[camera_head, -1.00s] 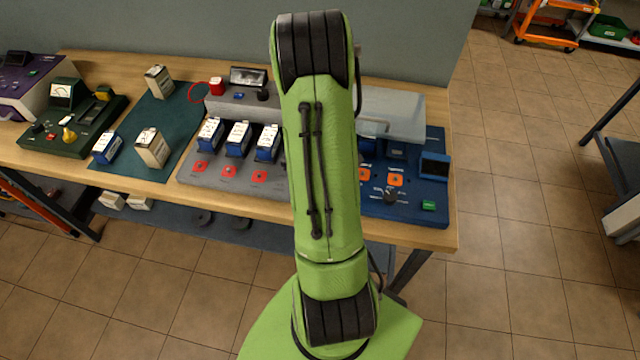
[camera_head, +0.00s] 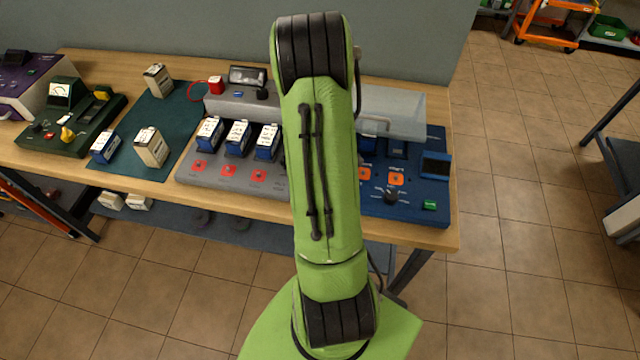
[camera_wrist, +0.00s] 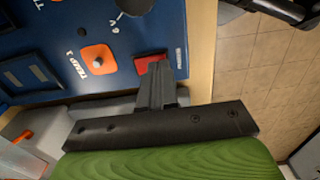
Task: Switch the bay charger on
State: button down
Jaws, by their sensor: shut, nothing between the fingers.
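A blue charging panel (camera_head: 412,208) stands at the right end of the bench, with orange pads, a black knob (camera_head: 390,197) and a green button (camera_head: 430,204). In the wrist view the panel (camera_wrist: 40,30) shows an orange pad (camera_wrist: 97,59) and a red switch-like part (camera_wrist: 142,64) near its edge. My gripper (camera_wrist: 158,70) is shut and empty, its tips over the red part and partly covering it. I cannot tell whether they touch. My arm hides the gripper and that part in the head view. A grey unit (camera_head: 220,180) holding blue batteries stands left of the panel.
A clear cover (camera_head: 400,110) stands at the back of the blue panel. A green mat (camera_head: 160,115) with loose batteries, a green meter box (camera_head: 55,140) and a purple unit (camera_head: 30,85) are further left. The tiled floor (camera_head: 510,240) is open at right.

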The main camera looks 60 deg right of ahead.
jog(key=shift+f+b, duration=0.35)
jog(key=shift+f, duration=0.05)
jog(key=shift+r, duration=0.1)
notch_tip(320, 180, up, 7)
jog(key=p, duration=0.5)
dwell(0.6)
